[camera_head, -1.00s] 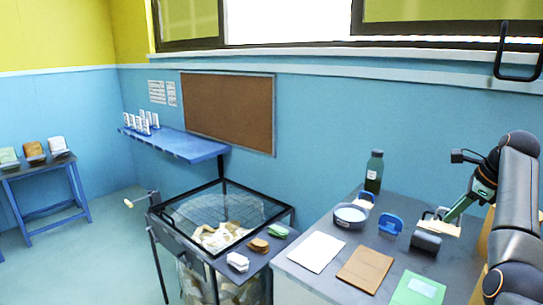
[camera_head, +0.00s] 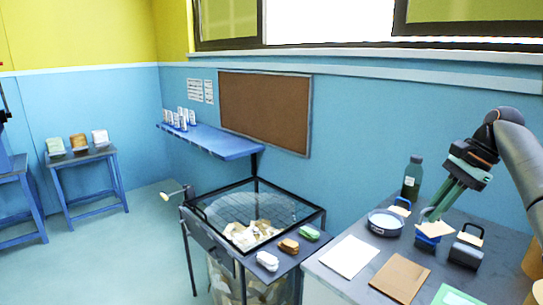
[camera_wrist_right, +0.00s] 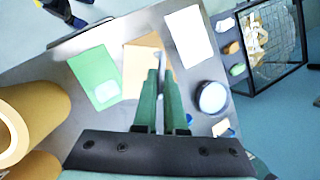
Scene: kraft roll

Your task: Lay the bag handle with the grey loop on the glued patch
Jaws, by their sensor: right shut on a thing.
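My right gripper (camera_head: 428,218) is shut on a small cream bag handle (camera_head: 435,229), low over a blue holder (camera_head: 427,243); I cannot tell its loop colour or whether it touches the holder. To its right, a dark holder (camera_head: 465,256) carries a cream card with a dark grey loop (camera_head: 471,237). Another cream card with a blue loop (camera_head: 401,208) stands behind the round pan. In the right wrist view, the green bag (camera_wrist_right: 94,75) bears a paler rectangular patch (camera_wrist_right: 106,92), perhaps the glue; my fingers (camera_wrist_right: 158,72) are close together there, their grip unclear. My left gripper is out of view.
A round pan (camera_head: 385,222), a green bottle (camera_head: 412,178), a white sheet (camera_head: 349,256) and a brown sheet (camera_head: 401,277) share the grey bench. Kraft rolls (camera_wrist_right: 30,112) stand at one end. A wire-topped bin (camera_head: 252,222) stands left of the bench.

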